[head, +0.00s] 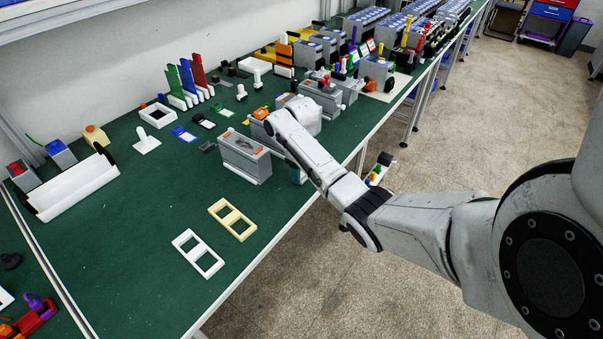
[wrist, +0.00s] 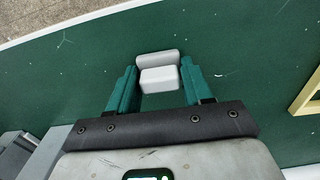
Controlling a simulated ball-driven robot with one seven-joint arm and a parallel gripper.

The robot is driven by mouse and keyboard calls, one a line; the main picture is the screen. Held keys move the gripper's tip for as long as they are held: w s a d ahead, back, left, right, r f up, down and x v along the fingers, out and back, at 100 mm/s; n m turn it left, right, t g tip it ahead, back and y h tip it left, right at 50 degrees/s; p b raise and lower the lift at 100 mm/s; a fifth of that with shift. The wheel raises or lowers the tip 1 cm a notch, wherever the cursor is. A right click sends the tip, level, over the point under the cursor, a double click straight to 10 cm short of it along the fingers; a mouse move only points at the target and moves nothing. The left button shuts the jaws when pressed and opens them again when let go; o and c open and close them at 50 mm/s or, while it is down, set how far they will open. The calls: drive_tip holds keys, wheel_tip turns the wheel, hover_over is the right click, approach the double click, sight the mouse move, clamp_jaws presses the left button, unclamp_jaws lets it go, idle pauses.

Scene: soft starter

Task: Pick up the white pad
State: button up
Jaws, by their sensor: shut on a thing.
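The white pad (wrist: 160,80) shows in the wrist view as a small pale block with a rounded, slightly greyer part at its far side. My gripper (wrist: 157,73) has two teal fingers, one on each side of the pad, and is shut on it. Green table surface lies behind the pad; I cannot tell how high it is held. In the head view only a bit of teal finger of my gripper (head: 297,175) shows, near the table's front edge beside a grey box. The pad is hidden there.
A cream frame (head: 232,220) and a white frame (head: 198,254) lie nearer on the green table (head: 130,240). More grey boxes crowd behind my arm. Table around the frames is clear.

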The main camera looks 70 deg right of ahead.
drive_tip(key=shift+r, duration=0.45)
drive_tip(key=a+r+p, duration=0.4)
drive_tip(key=a+r, duration=0.7)
drive_tip(key=a, duration=0.3)
drive_tip(key=shift+s+r, duration=0.2)
drive_tip(key=shift+r, duration=0.1)
